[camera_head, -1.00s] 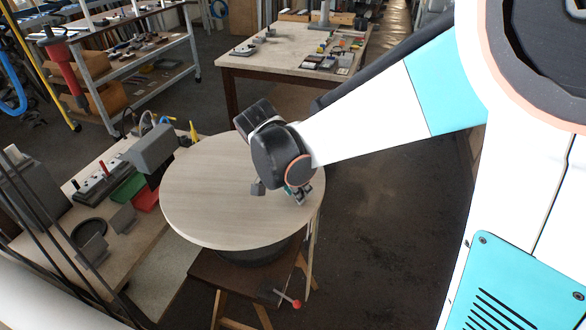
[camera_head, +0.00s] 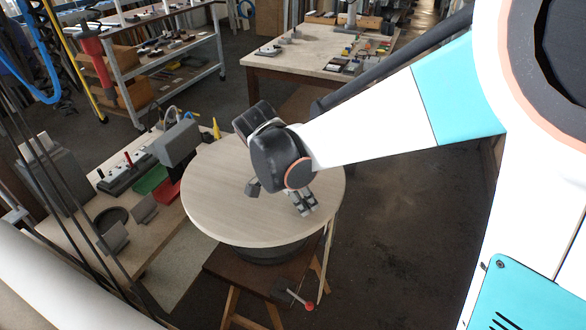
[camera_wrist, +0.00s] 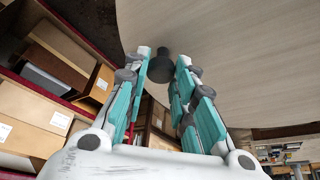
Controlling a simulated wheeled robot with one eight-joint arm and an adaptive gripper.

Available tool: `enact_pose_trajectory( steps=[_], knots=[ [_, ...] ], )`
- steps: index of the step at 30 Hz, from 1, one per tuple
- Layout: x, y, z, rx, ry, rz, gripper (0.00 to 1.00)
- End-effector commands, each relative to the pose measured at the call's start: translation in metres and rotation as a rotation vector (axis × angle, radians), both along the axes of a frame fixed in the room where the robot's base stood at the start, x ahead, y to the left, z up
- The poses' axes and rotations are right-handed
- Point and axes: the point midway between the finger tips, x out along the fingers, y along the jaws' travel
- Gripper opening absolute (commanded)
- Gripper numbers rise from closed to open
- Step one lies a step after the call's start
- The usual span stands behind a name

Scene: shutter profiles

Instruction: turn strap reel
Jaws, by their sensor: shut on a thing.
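The strap reel shows a large round pale wooden disc (camera_head: 225,205) on a dark drum (camera_head: 270,250) over a brown stand. My gripper (camera_head: 280,194) is over the right part of the disc. In the wrist view my gripper (camera_wrist: 163,62) has its teal and grey fingers on either side of a dark round knob (camera_wrist: 160,70) on the disc (camera_wrist: 235,70), and is shut on it. In the head view the knob is hidden by my gripper and wrist.
A bench (camera_head: 65,225) with grey devices and red and green trays stands close to the disc's left. A small red-tipped lever (camera_head: 308,306) sits on the stand. A worktable (camera_head: 300,62) and shelves (camera_head: 160,60) stand behind. The floor to the right is clear.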

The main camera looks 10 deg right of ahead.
Motion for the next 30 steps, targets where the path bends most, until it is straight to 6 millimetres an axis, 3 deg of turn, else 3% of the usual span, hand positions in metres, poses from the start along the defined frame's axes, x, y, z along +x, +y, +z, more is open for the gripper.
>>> enact_pose_trajectory(
  steps=[1, 3, 16, 30],
  knots=[
    [0.000, 0.001, -0.001, 0.002, 0.001, 0.001, 0.29],
    [0.000, 0.000, -0.001, 0.002, 0.001, 0.001, 0.43],
    [0.001, -0.004, 0.000, 0.001, 0.001, 0.019, 0.43],
    [0.033, -0.051, 0.001, 0.000, -0.001, 0.366, 0.43]
  ],
)
